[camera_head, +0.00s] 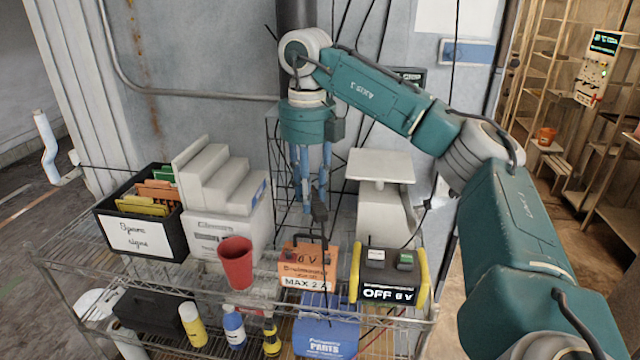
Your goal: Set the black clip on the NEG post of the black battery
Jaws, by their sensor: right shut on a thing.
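My right gripper (313,200) points down above the shelf, its blue fingers shut on the black clip (320,213). The clip hangs at the fingertips, above and apart from the boxes below, and a thin dark lead seems to run down from it. A black box with yellow ends (388,278), marked "OFF 6 V", stands to the right and lower; it looks like the black battery. Its top carries a white piece and a green piece, and I cannot read a NEG mark. My left gripper is out of view.
An orange box (306,267) marked "6 V" and "MAX 2 A" stands below the clip. A red cup (236,263), a white stepped block (222,180) and a black sign bin (142,228) are left. A pale grey scale-like device (380,190) stands behind the black box.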

